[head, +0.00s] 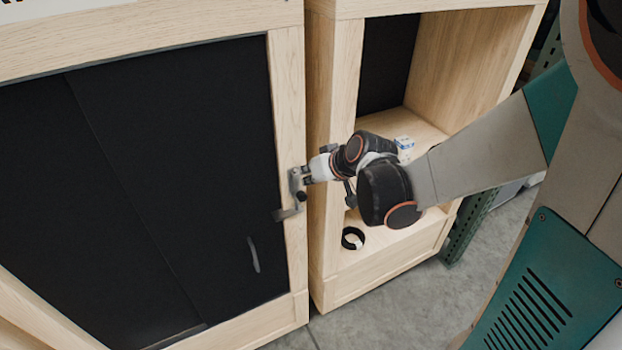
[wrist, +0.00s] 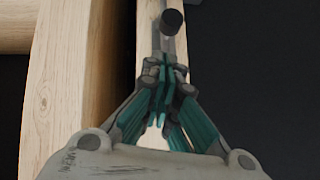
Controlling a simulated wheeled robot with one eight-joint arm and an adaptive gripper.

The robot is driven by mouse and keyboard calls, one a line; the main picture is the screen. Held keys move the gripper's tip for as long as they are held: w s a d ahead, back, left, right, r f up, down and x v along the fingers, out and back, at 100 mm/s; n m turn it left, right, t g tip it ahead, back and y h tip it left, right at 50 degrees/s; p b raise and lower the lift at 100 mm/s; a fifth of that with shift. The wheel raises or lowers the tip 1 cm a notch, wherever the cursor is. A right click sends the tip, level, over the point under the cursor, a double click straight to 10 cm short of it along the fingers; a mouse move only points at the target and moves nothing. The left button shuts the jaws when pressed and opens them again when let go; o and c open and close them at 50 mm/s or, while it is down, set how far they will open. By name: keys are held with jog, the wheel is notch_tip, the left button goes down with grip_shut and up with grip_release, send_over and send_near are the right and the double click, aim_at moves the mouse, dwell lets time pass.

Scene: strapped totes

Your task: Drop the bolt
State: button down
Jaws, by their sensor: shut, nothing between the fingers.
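The grey metal bolt (head: 295,185) is on the light wood frame at the right edge of the left cabinet's dark front in the head view. It has a dark round knob, and a grey bar sticks out low to the left. In the wrist view the bolt's knob (wrist: 172,20) is at the top centre, just past my fingertips. My gripper (head: 308,176) is shut and empty close beside the bolt. In the wrist view its fingers (wrist: 164,82) are together. I cannot tell whether they touch the bolt.
The dark panel (head: 170,170) with a grey handle fills the left cabinet front. The open wooden cabinet (head: 470,60) at right holds a black ring (head: 352,238) low down and a small blue-and-white box (head: 404,143). Grey floor (head: 400,310) is clear in front.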

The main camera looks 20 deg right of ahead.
jog(key=p+v, duration=0.6)
jog(key=v, duration=0.5)
jog(key=shift+w, duration=0.15)
jog(key=shift+a, duration=0.15)
jog(key=a+f+n+g+b, duration=0.1)
jog(key=a+f+n+b, duration=0.1)
jog(key=a+f+b, duration=0.3)
jog(key=s+d+f+m+h+b, duration=0.1)
jog(key=s+f+b, duration=0.2)
jog(key=s+b, duration=0.3)
jog(key=s+d+f+m+h+b, duration=0.1)
jog(key=s+f+h+b, duration=0.1)
jog(key=s+b, duration=0.5)
jog(key=shift+s+f+m, duration=0.3)
jog(key=shift+s+f, duration=0.15)
jog(key=shift+s, duration=0.2)
